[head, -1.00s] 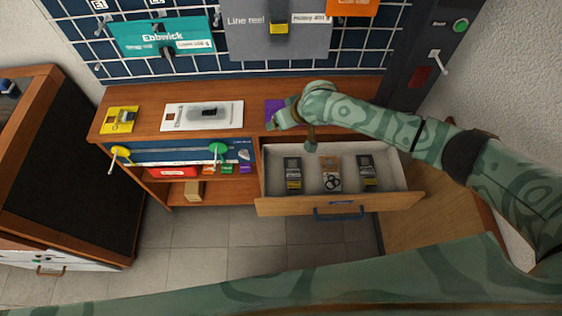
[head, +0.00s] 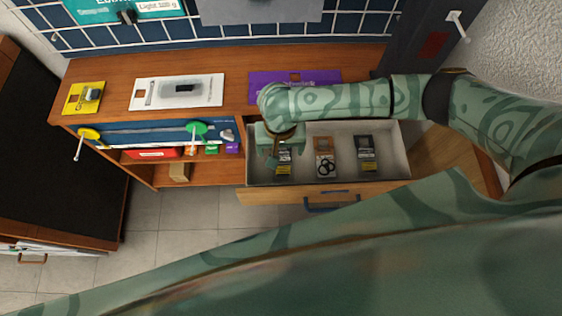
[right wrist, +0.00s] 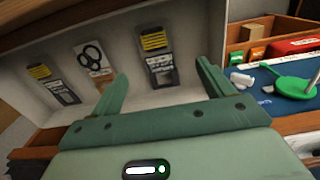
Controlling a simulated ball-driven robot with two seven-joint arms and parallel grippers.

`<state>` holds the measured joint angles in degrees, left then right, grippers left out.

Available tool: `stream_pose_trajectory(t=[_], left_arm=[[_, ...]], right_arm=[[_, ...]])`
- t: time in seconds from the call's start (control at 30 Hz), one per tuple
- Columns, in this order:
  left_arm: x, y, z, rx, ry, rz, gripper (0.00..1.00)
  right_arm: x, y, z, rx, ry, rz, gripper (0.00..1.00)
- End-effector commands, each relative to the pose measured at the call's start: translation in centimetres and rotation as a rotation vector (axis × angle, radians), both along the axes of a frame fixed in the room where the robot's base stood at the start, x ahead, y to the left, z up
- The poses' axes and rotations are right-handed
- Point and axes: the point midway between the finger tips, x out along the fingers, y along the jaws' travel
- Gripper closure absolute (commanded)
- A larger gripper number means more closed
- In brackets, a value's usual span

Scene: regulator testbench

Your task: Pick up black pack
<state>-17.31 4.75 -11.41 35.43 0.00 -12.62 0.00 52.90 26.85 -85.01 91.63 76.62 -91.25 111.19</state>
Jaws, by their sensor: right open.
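Two black packs with yellow labels lie in the open white drawer. The left black pack (head: 284,160) is partly covered by my right gripper (head: 273,160) in the head view. The other black pack (head: 367,153) lies at the right. My right gripper is open and empty above the drawer's left part. In the right wrist view, the near black pack (right wrist: 160,62) shows beyond and between the two fingers (right wrist: 162,80), apart from them. The far black pack (right wrist: 52,84) shows at the left there. My left gripper is not in view.
A purple mat (head: 290,84) lies on the bench top behind. A green knob (head: 196,129) is left of the drawer.

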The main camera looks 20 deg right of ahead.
Motion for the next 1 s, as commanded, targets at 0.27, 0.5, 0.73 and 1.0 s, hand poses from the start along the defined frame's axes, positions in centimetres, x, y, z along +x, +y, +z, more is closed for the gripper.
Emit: stream_pose_trajectory(t=[0.27,0.5,0.73,1.0], left_arm=[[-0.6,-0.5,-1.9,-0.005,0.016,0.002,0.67],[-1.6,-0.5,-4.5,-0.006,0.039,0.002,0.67],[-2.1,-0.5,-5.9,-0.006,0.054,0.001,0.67],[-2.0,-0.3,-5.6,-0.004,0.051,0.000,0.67]], right_arm=[[0.0,0.0,-3.1,0.001,0.000,0.001,0.20],[0.3,-0.6,-6.3,0.000,0.003,0.002,0.20],[0.3,-0.7,-8.3,0.001,0.000,0.001,0.20],[0.3,-0.7,-8.0,0.000,-0.003,0.001,0.20]])
